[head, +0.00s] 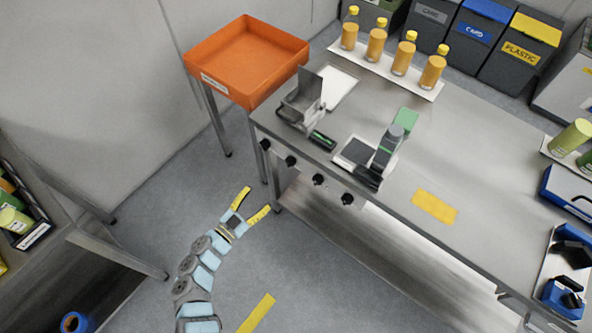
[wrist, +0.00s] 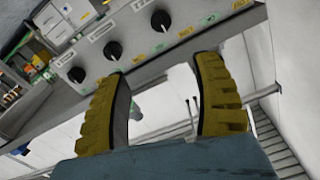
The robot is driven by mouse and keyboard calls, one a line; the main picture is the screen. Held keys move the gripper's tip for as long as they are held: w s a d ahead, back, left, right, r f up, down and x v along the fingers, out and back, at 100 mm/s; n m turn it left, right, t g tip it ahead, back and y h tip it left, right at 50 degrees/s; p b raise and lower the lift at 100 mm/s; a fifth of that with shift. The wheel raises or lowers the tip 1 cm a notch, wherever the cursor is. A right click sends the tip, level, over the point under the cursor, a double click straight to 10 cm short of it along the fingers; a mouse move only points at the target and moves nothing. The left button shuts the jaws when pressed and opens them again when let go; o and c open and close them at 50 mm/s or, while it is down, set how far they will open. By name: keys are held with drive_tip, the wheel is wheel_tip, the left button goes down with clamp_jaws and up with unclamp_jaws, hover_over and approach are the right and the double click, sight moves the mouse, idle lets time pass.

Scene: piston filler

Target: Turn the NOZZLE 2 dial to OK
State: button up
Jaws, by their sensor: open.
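Several black dials sit in a row on the front edge of the steel bench in the head view, among them one at the left end (head: 265,145) and one at the right end (head: 347,199). The wrist view shows three dials on a grey panel (wrist: 140,38): an upper right one (wrist: 161,20), a middle one (wrist: 113,49) and a lower left one (wrist: 76,74). Small green and yellow labels lie beside them, too small to read, so I cannot tell which is NOZZLE 2. My gripper (head: 257,198) is open and empty, in front of the dials and apart from them; its yellow fingers also show in the wrist view (wrist: 163,68).
An orange tray (head: 198,75) on a stand is left of the bench. A grey filler unit (head: 304,95) and a green-topped device (head: 387,150) stand on the bench above the dials. Bottles stand at the back.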

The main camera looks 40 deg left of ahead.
drive_tip(key=b, duration=0.3)
approach(289, 163)
drive_tip(key=w, duration=0.9)
drive_tip(key=shift+w+a+r, duration=0.1)
drive_tip(key=shift+w+r, duration=0.15)
drive_tip(key=shift+w, duration=0.15)
drive_tip(key=c, duration=1.2)
